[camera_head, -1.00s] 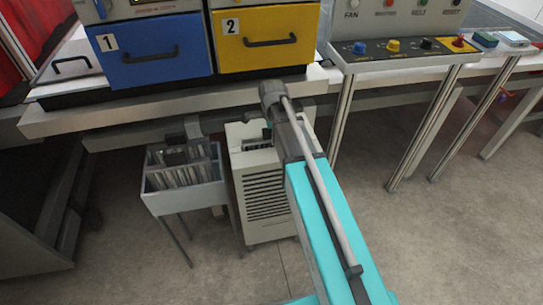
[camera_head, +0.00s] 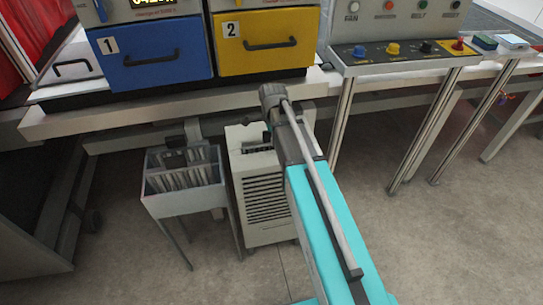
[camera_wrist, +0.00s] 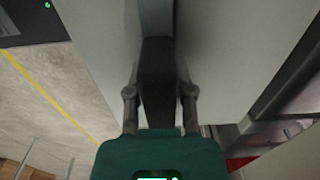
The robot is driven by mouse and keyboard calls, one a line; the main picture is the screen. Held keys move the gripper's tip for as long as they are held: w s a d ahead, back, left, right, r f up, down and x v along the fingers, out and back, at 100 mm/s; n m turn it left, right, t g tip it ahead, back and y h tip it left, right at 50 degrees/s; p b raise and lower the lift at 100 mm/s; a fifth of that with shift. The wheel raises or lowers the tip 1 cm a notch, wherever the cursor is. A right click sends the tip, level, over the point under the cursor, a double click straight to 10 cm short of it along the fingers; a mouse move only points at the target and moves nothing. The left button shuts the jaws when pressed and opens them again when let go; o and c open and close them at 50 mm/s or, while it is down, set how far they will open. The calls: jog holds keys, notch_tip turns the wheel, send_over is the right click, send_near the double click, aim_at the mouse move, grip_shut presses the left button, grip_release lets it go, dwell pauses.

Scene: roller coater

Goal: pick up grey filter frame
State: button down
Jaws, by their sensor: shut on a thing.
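In the wrist view my gripper (camera_wrist: 159,93) has its two fingers on either side of a narrow dark grey piece, which I take to be part of the grey filter frame (camera_wrist: 158,65). The fingers are shut on it. Broad pale grey surfaces lie on both sides of it. The rest of the held thing is hidden, and its full shape cannot be told. In the head view my arm reaches up to the front of the bench, and its end hides the gripper and what it holds.
A grey bin on legs (camera_head: 183,203) holds several upright frames (camera_head: 180,176). A pale vented cabinet (camera_head: 264,198) stands beside it, close to my arm. The bench edge (camera_head: 100,117) runs above both. Metal legs (camera_head: 425,140) stand to the right; open floor (camera_head: 440,250) lies in front.

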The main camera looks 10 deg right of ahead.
jog(key=shift+r, duration=0.2)
notch_tip(320, 180, up, 28)
jog(key=p, duration=2.8)
jog(key=shift+f, duration=0.3)
